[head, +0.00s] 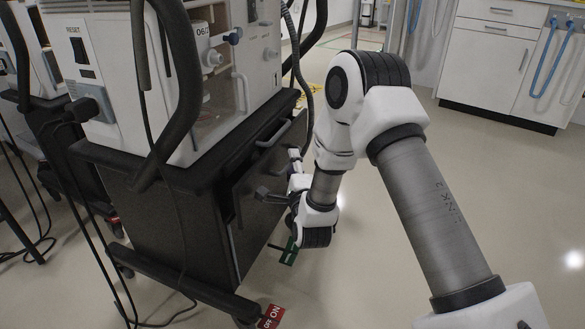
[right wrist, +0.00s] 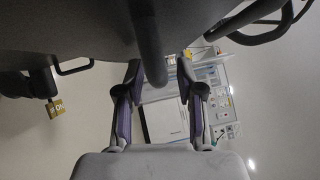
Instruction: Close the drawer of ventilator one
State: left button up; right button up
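Ventilator one appears to be the white unit (head: 125,70) on a dark wheeled cart (head: 150,230) at the left of the head view. A drawer front with a grey bar handle (head: 275,133) is on the cart's right-facing side. How far the drawer stands out is hard to tell. My right gripper (head: 278,176) is at that side, below the bar handle. In the right wrist view its two fingers (right wrist: 159,78) are spread, with a dark rounded bar (right wrist: 149,45) seen between them. Contact cannot be told. My left gripper is not in view.
Red ON/OFF tags (head: 271,316) and a green tag (head: 289,252) mark the cart's casters. Cables hang at the cart's left. Another cart (head: 50,130) stands at far left. White cabinets (head: 490,55) stand at the back right.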

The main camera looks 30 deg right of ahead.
aim_at(278, 163)
jog(key=shift+c, duration=0.3)
grip_shut()
jog(key=w+a, duration=0.2)
jog(key=w, duration=0.1)
jog(key=shift+w+a, duration=0.15)
jog(key=shift+r, duration=0.1)
jog(key=shift+o, duration=0.3)
grip_release()
jog(key=shift+w+a, duration=0.1)
jog(key=shift+w, duration=0.05)
